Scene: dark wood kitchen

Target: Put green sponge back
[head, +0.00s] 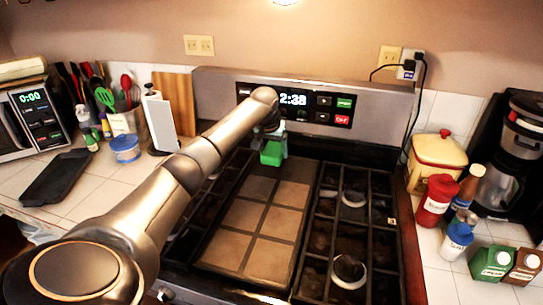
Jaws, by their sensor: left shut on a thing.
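The green sponge (272,153) is over the back of the stove, just above the far end of the tiled griddle plate. My left gripper (277,141) is shut on it and holds it from above. My left arm reaches in from the lower left and hides part of the stove's left side. Whether the sponge touches the surface under it cannot be told. My right gripper is not in the picture.
The stove's back panel (314,103) rises close behind the sponge. Burner grates (350,230) flank the griddle plate (255,218). A paper towel roll (159,118) and utensil holder (127,121) stand left. Bottles, a yellow pot (437,163) and a coffee maker (510,150) crowd the right counter.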

